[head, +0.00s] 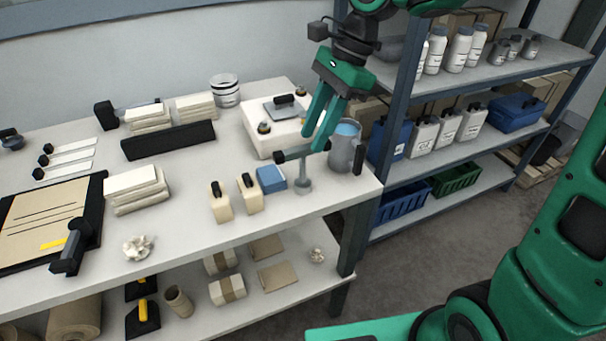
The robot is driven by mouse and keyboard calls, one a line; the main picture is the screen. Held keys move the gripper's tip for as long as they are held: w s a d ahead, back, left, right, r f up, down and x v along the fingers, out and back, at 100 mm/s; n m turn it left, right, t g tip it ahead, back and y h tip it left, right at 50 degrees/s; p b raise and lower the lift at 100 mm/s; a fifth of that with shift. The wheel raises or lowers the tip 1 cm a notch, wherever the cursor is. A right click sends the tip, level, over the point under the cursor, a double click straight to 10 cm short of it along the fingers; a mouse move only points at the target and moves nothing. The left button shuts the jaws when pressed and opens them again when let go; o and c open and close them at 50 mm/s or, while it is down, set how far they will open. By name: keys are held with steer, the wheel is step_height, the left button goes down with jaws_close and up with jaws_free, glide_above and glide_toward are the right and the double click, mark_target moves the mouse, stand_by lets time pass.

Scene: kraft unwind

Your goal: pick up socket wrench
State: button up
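A grey, T-shaped tool that looks like the socket wrench (303,172) is near the front right of the white workbench. Its dark bar (291,156) lies roughly level on top, and its shaft goes down to a round grey foot on the bench. My gripper (315,142) comes down from above with its two green fingers apart and a gap showing between them. The fingertips are at the right end of the bar, and one overlaps it in the head view. I cannot tell whether they touch it.
A grey jug (346,150) stands close right of the gripper. A white box with knobs (268,138) is behind, and a blue block (271,179) and two cream bottles (220,203) are left. Shelving (480,160) stands at right. The bench front is partly clear.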

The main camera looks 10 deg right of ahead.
mark_target(297, 184)
steer(key=shift+o, duration=0.9)
steer(key=x, duration=1.1)
steer(key=shift+a+r, duration=0.1)
steer(key=shift+a, duration=0.05)
jaws_close()
